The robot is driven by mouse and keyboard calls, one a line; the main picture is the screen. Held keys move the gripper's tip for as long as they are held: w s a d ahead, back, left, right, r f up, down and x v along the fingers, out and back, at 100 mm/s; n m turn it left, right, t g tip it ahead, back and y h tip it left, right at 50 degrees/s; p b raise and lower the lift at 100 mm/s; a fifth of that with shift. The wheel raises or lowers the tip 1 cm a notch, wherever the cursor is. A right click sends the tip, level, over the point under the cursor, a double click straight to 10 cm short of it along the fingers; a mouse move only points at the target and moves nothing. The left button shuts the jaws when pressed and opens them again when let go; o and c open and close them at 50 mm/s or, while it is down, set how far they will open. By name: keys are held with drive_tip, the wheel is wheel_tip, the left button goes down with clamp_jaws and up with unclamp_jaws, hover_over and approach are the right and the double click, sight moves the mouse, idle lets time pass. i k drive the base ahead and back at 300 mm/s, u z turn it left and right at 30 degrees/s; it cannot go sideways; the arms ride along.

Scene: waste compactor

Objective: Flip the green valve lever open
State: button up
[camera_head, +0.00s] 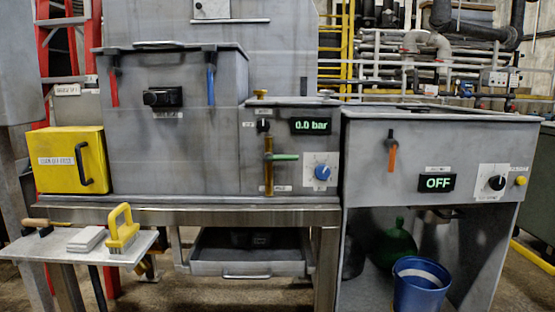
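The green valve lever (284,157) is in the middle of the head view. It lies level and points to the right from a vertical amber-brown tube (268,165) on the grey front panel. A blue knob (322,172) on a white dial plate sits to the right of the lever. A small black knob (263,126) is above the lever. My gripper is not in view, and nothing touches the lever.
A red lever (114,86) and a blue lever (211,84) hang on the left cabinet. An orange lever (392,158) and an "OFF" display (437,183) are on the right unit.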

sight(269, 157)
drive_tip(key=z, duration=0.55)
drive_tip(key=k, duration=1.3)
drive_tip(key=u, duration=0.15)
drive_tip(key=i, duration=0.65)
drive_tip(key=u, duration=0.75)
drive_tip(key=i, duration=0.9)
drive_tip(key=z, duration=0.35)
